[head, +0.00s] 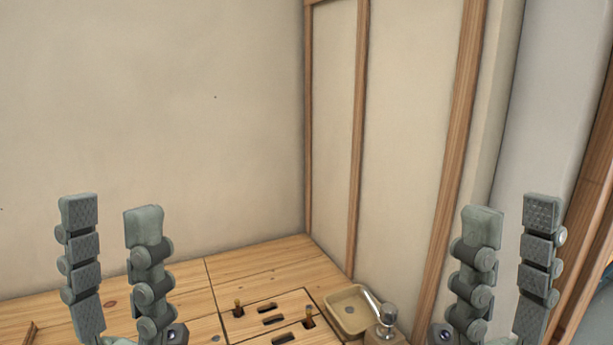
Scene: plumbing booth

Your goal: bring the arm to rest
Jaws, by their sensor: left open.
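My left gripper (111,216) is at the lower left of the head view, fingers pointing up and spread apart. It is open, with nothing between its fingers. My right gripper (512,216) is at the lower right, also upright with its fingers apart and empty. Neither gripper appears to touch anything. The lower parts of both arms are cut off by the bottom edge of the picture.
A wooden counter (240,266) runs along the back wall. On it are a slotted wooden panel (290,304) with small brass-coloured pegs, a tan basin (345,297) and a metal spout (372,301). A wood-framed wall panel (410,120) stands at the right.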

